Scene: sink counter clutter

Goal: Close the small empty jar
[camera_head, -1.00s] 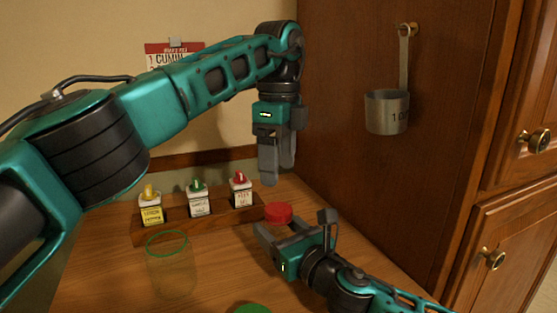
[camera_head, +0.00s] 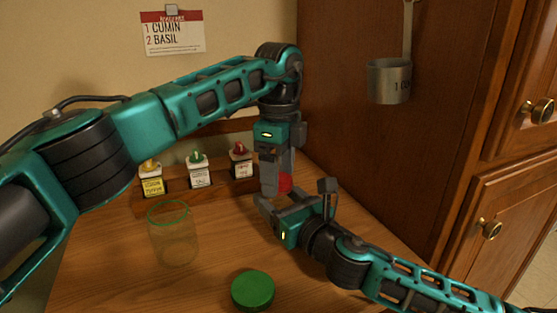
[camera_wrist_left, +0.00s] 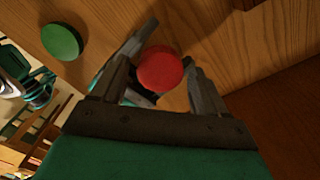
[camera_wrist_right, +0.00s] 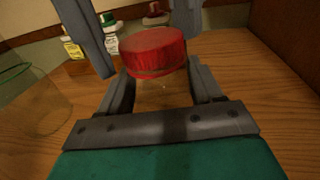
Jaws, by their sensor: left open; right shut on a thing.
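The small jar (camera_wrist_right: 160,93) is clear and looks empty, with a red lid (camera_wrist_right: 153,55) on its top; I cannot tell whether the lid is screwed tight. My right gripper (camera_wrist_right: 160,88) is shut on the jar's glass below the lid. The lid shows in the head view (camera_head: 286,183), partly behind my left gripper (camera_head: 278,188). My left gripper points down from above, open, with its fingers on either side of the lid. In the left wrist view the lid (camera_wrist_left: 160,68) lies between the left fingers (camera_wrist_left: 168,62), with gaps visible.
A larger clear jar (camera_head: 172,243) with a green rim stands open at left. A green lid (camera_head: 253,291) lies on the counter in front. A wooden rack (camera_head: 180,202) with several spice jars is behind. A metal cup (camera_head: 388,82) hangs on the cabinet side.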

